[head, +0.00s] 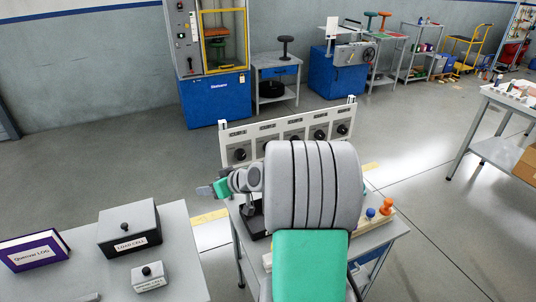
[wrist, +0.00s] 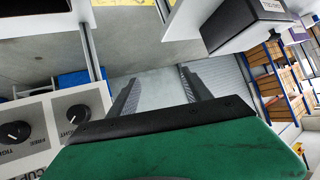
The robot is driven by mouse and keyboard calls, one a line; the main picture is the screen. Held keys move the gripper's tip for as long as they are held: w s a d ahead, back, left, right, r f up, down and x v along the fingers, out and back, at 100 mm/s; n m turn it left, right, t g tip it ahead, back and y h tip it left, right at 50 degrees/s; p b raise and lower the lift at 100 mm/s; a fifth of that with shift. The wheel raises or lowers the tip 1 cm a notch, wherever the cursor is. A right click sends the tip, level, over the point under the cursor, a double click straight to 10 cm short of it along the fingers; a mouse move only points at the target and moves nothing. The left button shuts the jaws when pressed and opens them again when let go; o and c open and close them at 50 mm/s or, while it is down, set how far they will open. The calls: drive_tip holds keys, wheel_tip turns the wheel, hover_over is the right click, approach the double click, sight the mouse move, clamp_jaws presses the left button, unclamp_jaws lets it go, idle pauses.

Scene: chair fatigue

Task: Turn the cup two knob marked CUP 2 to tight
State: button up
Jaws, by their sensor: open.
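The white control panel (head: 290,121) stands behind my arm in the head view, with several black knobs in a row. Its labels are too small there to tell which is CUP 2. In the wrist view two black knobs, one (wrist: 78,114) and another further left (wrist: 14,132), show at the lower left with FREE and TIGHT marks. A CUP label is partly visible; its number cannot be read. My gripper (head: 203,191) points left in the head view, open and empty, apart from the panel. Its two dark fingers also show in the wrist view (wrist: 158,76).
A grey table (head: 185,235) at left holds a black LOAD CELL box (head: 130,228), a smaller grey box (head: 150,277) and a purple binder (head: 33,250). An orange knob (head: 386,206) and a blue one (head: 370,212) sit right of my arm. Open floor lies behind the panel.

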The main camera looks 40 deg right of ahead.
drive_tip(key=s+d+m+t+h, duration=0.2)
drive_tip(key=d+m+t+h, duration=0.1)
drive_tip(key=d, duration=1)
drive_tip(key=s+d+m+t+h, duration=0.3)
drive_tip(key=d+t, duration=0.1)
drive_tip(key=d, duration=0.8)
drive_tip(key=w+d+p, duration=0.1)
drive_tip(key=w, duration=0.6)
drive_tip(key=shift+w+d+f, duration=0.3)
drive_tip(key=shift+d, duration=0.1)
drive_tip(key=shift+c, duration=0.6)
clamp_jaws()
